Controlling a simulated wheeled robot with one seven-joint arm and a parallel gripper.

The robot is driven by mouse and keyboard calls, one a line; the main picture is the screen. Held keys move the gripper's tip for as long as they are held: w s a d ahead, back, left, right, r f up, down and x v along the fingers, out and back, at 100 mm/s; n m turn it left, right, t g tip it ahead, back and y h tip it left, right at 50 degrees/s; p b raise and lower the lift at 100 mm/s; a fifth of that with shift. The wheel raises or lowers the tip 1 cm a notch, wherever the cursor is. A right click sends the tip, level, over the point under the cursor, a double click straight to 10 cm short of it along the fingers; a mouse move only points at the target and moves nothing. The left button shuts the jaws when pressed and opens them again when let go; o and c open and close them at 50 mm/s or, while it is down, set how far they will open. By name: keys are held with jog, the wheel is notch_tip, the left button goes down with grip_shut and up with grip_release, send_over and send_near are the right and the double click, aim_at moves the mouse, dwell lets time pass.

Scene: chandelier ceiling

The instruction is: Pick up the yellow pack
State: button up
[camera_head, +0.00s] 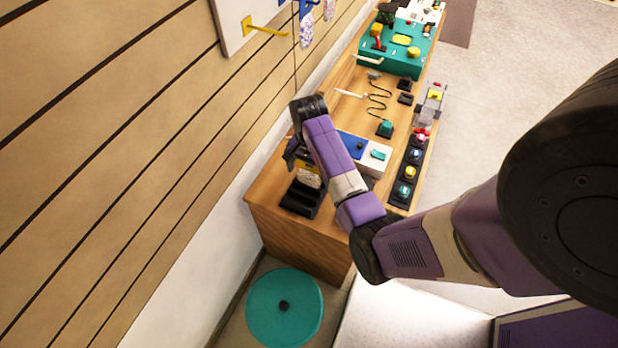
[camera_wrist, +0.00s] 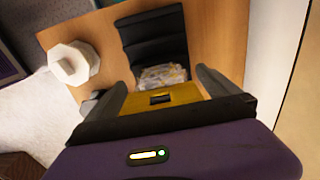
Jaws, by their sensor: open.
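The yellow pack (camera_wrist: 180,94) has a yellow top with a small dark slot and a pale patterned face. It also shows in the head view (camera_head: 308,178), partly hidden by my gripper. It is at a black stepped holder (camera_wrist: 150,36) on the wooden bench, seen in the head view too (camera_head: 301,198). My gripper (camera_wrist: 158,88) is open, with one finger on each side of the pack. I cannot tell whether the fingers touch it. In the head view my gripper (camera_head: 296,153) is over the near end of the bench, by the slatted wall.
The wooden bench (camera_head: 268,196) carries a blue-and-white box (camera_head: 376,163), a row of coloured buttons (camera_head: 410,172), a cabled teal device (camera_head: 385,129) and a teal case (camera_head: 392,58). A round teal object (camera_head: 285,325) stands below the near end. The slatted wall (camera_head: 110,130) is close on the left.

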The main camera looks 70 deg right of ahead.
jog(key=shift+f, duration=0.9)
jog(key=shift+c, duration=0.2)
jog(key=c, duration=1.5)
jog(key=shift+r, duration=0.1)
notch_tip(320, 180, up, 11)
jog(key=shift+w+d+r, duration=0.1)
jog(key=shift+r, duration=0.05)
jog(key=shift+r+p, duration=4.25)
jog(key=shift+r, duration=0.05)
